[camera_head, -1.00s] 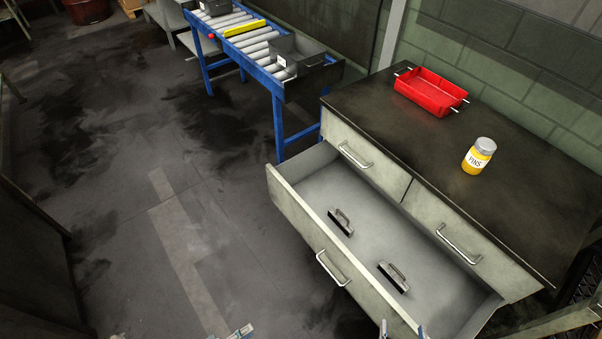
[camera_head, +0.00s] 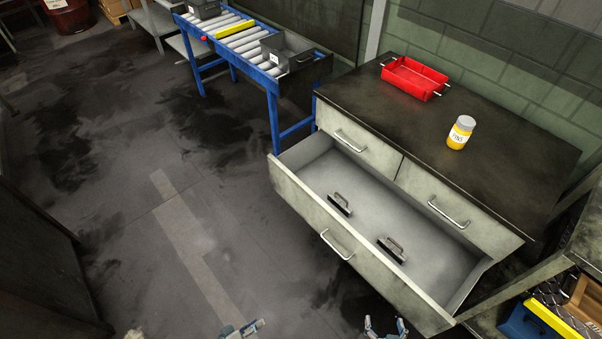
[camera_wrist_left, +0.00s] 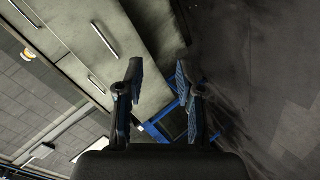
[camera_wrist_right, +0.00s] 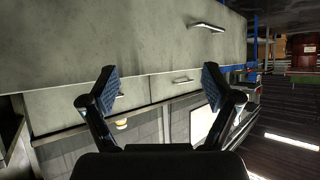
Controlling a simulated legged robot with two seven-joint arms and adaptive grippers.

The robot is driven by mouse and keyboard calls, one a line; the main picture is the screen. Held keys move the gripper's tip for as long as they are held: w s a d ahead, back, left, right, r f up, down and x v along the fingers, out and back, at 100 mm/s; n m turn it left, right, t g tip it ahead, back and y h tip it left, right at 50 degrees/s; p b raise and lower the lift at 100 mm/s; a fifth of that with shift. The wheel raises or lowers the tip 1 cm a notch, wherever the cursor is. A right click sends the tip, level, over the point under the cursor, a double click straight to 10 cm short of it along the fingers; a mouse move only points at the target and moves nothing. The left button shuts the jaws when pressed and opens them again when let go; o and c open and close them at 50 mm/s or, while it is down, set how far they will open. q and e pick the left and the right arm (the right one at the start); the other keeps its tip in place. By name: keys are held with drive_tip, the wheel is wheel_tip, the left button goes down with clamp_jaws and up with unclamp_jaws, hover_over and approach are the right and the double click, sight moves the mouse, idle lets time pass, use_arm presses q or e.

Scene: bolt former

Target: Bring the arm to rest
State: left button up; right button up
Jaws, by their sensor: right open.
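My left gripper (camera_head: 243,329) shows at the bottom edge of the head view, over the floor. In the left wrist view its two fingers (camera_wrist_left: 159,88) stand apart with nothing between them. My right gripper (camera_head: 386,328) is at the bottom edge of the head view, in front of the open drawer (camera_head: 437,278). In the right wrist view its fingers (camera_wrist_right: 160,88) are wide apart and empty, with a pale drawer front beyond them. Most of both arms is out of the head view.
The open drawer holds two dark handled pieces (camera_head: 339,204) (camera_head: 391,250). On the cabinet top (camera_head: 400,115) are a red tray (camera_head: 413,78) and a yellow jar (camera_head: 461,133). A roller conveyor (camera_head: 245,40) stands behind left. A blue and yellow item (camera_head: 540,325) is at lower right.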

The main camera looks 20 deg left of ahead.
use_arm(q)
drive_tip(key=s+f+m+g+y+p, duration=0.5)
drive_tip(key=s+m+g+p, duration=0.2)
drive_tip(key=m+g+p, duration=0.1)
drive_tip(key=shift+s+f+m+g+y+p, duration=0.2)
drive_tip(key=shift+s+m+g+y+p, duration=0.15)
drive_tip(key=shift+g+p, duration=0.2)
use_arm(e)
drive_tip(key=s+d+f+g+h, duration=0.2)
drive_tip(key=s+d+f+g, duration=0.2)
drive_tip(key=s+f+g, duration=0.5)
drive_tip(key=s+f, duration=0.8)
drive_tip(key=s, duration=0.2)
drive_tip(key=shift+d+f+g+h, duration=0.15)
drive_tip(key=shift+f+g+h, duration=0.15)
drive_tip(key=shift+f+h, duration=0.1)
use_arm(q)
drive_tip(key=shift+d, duration=0.2)
use_arm(e)
drive_tip(key=shift+d, duration=0.1)
